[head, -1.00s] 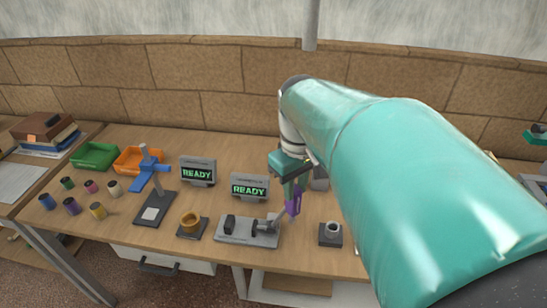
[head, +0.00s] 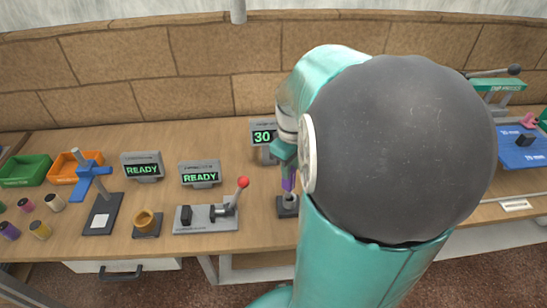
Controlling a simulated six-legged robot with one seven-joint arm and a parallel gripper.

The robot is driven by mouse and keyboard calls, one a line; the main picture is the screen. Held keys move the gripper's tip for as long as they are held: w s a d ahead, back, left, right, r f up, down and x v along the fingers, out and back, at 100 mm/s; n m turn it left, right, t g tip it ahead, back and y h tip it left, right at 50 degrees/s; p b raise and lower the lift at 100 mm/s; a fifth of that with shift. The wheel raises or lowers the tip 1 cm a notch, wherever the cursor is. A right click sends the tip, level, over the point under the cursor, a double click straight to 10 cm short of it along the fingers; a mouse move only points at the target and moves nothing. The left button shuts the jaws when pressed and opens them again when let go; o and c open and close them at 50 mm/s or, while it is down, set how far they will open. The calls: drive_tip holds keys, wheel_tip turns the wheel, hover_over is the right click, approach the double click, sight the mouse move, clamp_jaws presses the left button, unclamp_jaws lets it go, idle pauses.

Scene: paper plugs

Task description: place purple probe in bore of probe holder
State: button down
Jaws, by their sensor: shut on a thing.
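The purple probe (head: 288,181) hangs upright, its upper part hidden in my gripper. My gripper (head: 286,165) is shut on it. The probe holder (head: 287,210) is a dark square base with a light round collar (head: 291,198) on the table. The probe is right over the collar, with its lower end at or near the collar's mouth. I cannot tell whether the tip is inside the bore. My arm fills the right of the picture and hides the table beyond the holder.
A grey fixture with a red-knobbed lever (head: 207,217) stands left of the holder. A display reading 30 (head: 263,137) stands close behind my gripper. Two READY displays (head: 143,167) (head: 200,174) are farther left. A blue mat (head: 522,148) lies at the far right.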

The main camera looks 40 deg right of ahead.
sight(292, 176)
drive_tip(key=shift+d+f, duration=0.2)
drive_tip(key=shift+f, duration=0.8)
drive_tip(key=shift+d+f, duration=0.15)
drive_tip(key=shift+f, duration=0.9)
drive_tip(key=c, duration=1.2)
unclamp_jaws()
drive_tip(key=shift+f, duration=0.1)
drive_tip(key=shift+c, duration=0.2)
drive_tip(key=shift+o, duration=0.2)
wheel_tip(292, 176, up, 12)
drive_tip(key=shift+r, duration=0.25)
drive_tip(key=s+a+r+m+t, duration=0.1)
drive_tip(key=s+a+t, duration=0.1)
drive_tip(key=a, duration=0.9)
drive_tip(key=s+a+r+m+t, duration=0.1)
drive_tip(key=s+a+t, duration=0.1)
drive_tip(key=a, duration=1)
drive_tip(key=shift+s+r+t, duration=0.25)
drive_tip(key=shift+r+t, duration=0.1)
drive_tip(key=shift+t, duration=0.45)
